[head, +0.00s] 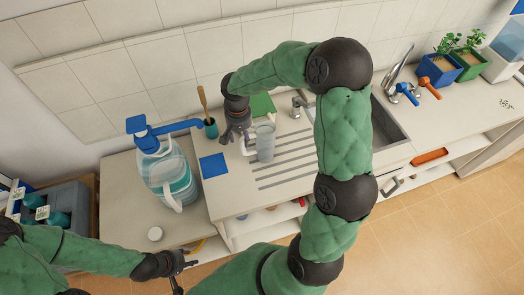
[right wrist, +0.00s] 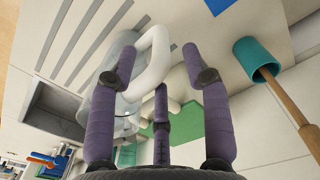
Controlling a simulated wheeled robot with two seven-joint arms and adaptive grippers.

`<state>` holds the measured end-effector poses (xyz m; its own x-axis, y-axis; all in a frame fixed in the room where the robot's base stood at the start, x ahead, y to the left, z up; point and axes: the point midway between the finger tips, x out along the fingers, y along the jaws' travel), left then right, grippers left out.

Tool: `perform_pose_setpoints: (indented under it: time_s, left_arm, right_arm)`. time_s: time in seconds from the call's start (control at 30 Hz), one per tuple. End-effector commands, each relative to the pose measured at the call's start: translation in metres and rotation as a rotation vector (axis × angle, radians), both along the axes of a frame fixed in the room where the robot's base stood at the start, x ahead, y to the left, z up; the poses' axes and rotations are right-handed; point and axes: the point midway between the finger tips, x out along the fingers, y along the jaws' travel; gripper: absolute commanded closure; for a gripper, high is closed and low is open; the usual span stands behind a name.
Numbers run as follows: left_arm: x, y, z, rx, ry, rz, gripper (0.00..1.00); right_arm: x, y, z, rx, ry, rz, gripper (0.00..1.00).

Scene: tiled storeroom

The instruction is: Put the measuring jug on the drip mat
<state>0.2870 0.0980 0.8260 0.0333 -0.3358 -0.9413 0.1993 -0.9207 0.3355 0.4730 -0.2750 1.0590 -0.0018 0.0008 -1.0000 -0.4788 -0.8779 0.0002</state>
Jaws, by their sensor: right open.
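The clear measuring jug (head: 265,142) stands upright on the grooved drainer, its white handle facing left. In the right wrist view the handle (right wrist: 150,58) lies between my right gripper's fingers, with the clear jug body (right wrist: 103,105) behind. My right gripper (head: 243,135) is open around the handle; I cannot tell whether any finger touches it. A flat blue square (head: 213,165), which looks like the drip mat, lies bare on the counter left of the jug; its edge shows in the wrist view (right wrist: 217,5). My left gripper (head: 186,272) is open and empty, low at the front left.
A large water bottle (head: 167,175) with a blue pump stands left of the mat, its spout reaching right. A teal pot (head: 210,129) with a wooden-handled tool stands behind the mat. A green item (head: 262,105) lies behind the jug. The sink (head: 388,125) is to the right.

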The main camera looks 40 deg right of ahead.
Motion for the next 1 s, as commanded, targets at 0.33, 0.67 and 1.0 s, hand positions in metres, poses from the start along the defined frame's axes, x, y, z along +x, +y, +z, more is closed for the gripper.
perform_pose_setpoints:
  time_s: [0.33,0.67,1.0]
  left_arm:
    - [0.0,0.0,-0.002,0.0,0.0,0.0,0.6]
    - [0.0,0.0,-0.004,0.0,0.0,0.0,0.6]
    - [0.0,0.0,-0.003,0.0,0.0,0.0,0.6]
  right_arm:
    - [0.005,-0.004,-0.035,0.001,0.003,-0.002,0.51]
    - [0.005,-0.004,-0.056,0.0,-0.001,-0.001,0.51]
    - [0.005,-0.004,-0.056,0.0,-0.001,0.0,1.0]
